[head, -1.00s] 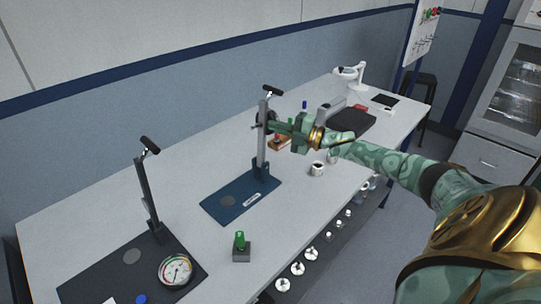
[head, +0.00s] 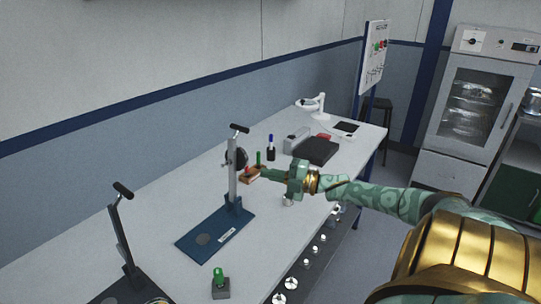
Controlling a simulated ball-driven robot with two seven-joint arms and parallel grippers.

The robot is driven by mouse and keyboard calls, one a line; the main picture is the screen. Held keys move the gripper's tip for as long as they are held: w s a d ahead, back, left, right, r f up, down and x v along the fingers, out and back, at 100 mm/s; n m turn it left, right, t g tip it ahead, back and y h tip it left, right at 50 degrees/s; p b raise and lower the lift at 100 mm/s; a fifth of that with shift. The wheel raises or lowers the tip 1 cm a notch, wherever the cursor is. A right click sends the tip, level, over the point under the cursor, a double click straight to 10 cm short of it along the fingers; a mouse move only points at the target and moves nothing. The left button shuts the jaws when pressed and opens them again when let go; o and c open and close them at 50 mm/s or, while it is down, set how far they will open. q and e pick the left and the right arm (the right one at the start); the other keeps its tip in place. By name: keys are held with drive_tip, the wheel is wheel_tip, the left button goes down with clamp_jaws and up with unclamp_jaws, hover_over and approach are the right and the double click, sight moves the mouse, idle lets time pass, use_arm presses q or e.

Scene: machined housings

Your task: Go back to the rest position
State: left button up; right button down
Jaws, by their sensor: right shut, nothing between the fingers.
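My right gripper (head: 266,174) is shut and empty. It reaches in from the right over the workbench (head: 165,222), with its fingers pointing left. The fingertips appear just right of the column of a stand with a blue base (head: 210,238) and a round dark dial (head: 238,158). They overlap a small wooden block (head: 250,176) holding a red and a green item in the picture; I cannot tell whether they touch it. A white cup (head: 288,201) is partly hidden below the gripper. My left gripper is not in view.
A second, dark stand (head: 122,245) is at the front left, its base cut off. A grey block with a green top (head: 219,284) sits near the front edge. A dark case (head: 318,151) and white lamp (head: 313,104) are farther back. A glass-door cabinet (head: 480,95) stands right.

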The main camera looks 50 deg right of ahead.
idle(0.5)
